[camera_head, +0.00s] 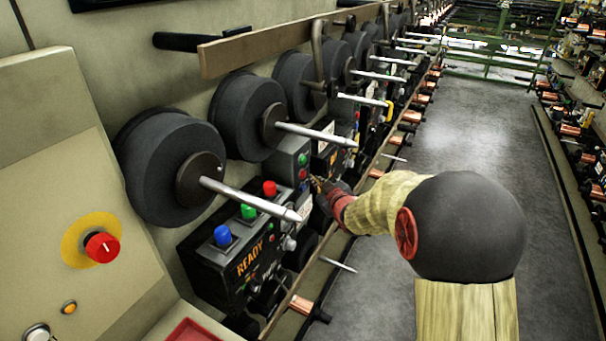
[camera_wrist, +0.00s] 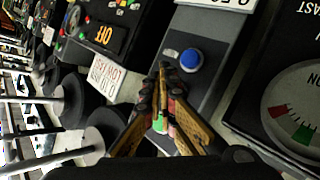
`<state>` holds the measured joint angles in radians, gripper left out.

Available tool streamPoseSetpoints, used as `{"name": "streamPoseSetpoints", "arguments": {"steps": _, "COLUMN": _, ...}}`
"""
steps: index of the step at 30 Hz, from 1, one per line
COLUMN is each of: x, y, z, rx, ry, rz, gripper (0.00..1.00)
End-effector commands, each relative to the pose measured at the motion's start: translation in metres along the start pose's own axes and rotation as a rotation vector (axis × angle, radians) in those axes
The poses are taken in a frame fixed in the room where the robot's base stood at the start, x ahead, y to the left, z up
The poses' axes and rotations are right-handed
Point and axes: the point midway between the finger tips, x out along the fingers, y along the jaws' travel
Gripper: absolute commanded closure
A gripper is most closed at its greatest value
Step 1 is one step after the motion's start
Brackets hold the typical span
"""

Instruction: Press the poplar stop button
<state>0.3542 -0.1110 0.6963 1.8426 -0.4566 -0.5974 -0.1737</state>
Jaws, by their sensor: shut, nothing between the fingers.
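A grey control box (camera_head: 287,156) carries a green button (camera_head: 302,158), a red button (camera_head: 303,173) and a blue button (camera_head: 304,187) in a column. No poplar label is readable, so I cannot tell which button is the stop button by name. My gripper (camera_head: 316,184) is shut and empty, just right of this column. In the wrist view its closed fingertips (camera_wrist: 163,70) are over the grey panel, left of the blue button (camera_wrist: 190,60). The green button (camera_wrist: 160,122) shows partly between the fingers. The red one is hidden there. Contact cannot be told.
A black READY box (camera_head: 245,255) with blue, green and red top buttons stands nearer. A red knob on a yellow ring (camera_head: 102,247) is on the left console. Black spools (camera_head: 170,165) with protruding metal rods flank the panels. The aisle floor (camera_head: 470,120) is clear.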

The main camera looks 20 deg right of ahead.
Motion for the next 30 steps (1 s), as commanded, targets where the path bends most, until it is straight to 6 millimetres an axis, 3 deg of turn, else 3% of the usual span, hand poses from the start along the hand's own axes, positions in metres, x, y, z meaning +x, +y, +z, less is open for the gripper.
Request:
{"name": "streamPoseSetpoints", "arguments": {"steps": 10, "x": -0.003, "y": 0.002, "z": 0.002, "rx": -0.001, "ry": -0.001, "rz": 0.000, "gripper": 1.00}}
{"name": "streamPoseSetpoints", "arguments": {"steps": 30, "x": -0.041, "y": 0.030, "z": 0.030, "rx": 0.000, "ry": -0.001, "rz": 0.000, "gripper": 1.00}}
